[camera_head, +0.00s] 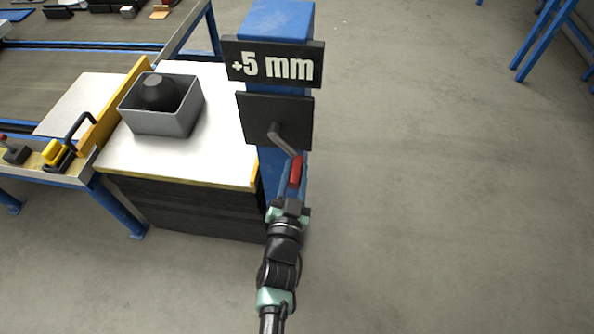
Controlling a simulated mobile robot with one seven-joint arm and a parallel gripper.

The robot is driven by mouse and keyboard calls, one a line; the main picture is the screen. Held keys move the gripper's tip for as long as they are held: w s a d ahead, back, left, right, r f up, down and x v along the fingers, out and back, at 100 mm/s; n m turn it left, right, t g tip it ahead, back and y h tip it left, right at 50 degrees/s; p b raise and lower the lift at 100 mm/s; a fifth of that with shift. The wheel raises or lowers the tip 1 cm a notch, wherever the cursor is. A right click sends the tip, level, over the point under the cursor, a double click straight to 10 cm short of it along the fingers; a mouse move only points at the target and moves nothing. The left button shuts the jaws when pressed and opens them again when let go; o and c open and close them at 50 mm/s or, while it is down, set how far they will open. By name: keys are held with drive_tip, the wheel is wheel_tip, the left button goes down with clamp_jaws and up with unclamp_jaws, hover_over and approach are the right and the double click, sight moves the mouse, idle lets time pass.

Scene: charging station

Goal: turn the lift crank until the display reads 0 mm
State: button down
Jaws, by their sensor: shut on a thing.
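The display (274,62) is a dark sign near the top of a blue post and reads +5 mm. Below it a dark square plate (253,112) carries the lift crank (283,140), a grey metal arm that slopes down to the right. The crank's red handle (296,172) is at the lower end of that arm. My gripper (293,191) reaches up from below and is shut on the red handle. The fingertips are small here and partly merge with the dark parts around them.
A white-topped platform (221,160) with dark sides stands left of the post, bearing a grey open box (163,118) with a dark object inside. A yellow toggle clamp (55,152) sits on the bench at left. The floor (430,200) to the right is clear.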

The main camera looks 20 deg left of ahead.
drive_tip(key=c, duration=0.6)
unclamp_jaws()
drive_tip(key=v, duration=1.3)
drive_tip(key=shift+p, duration=0.3)
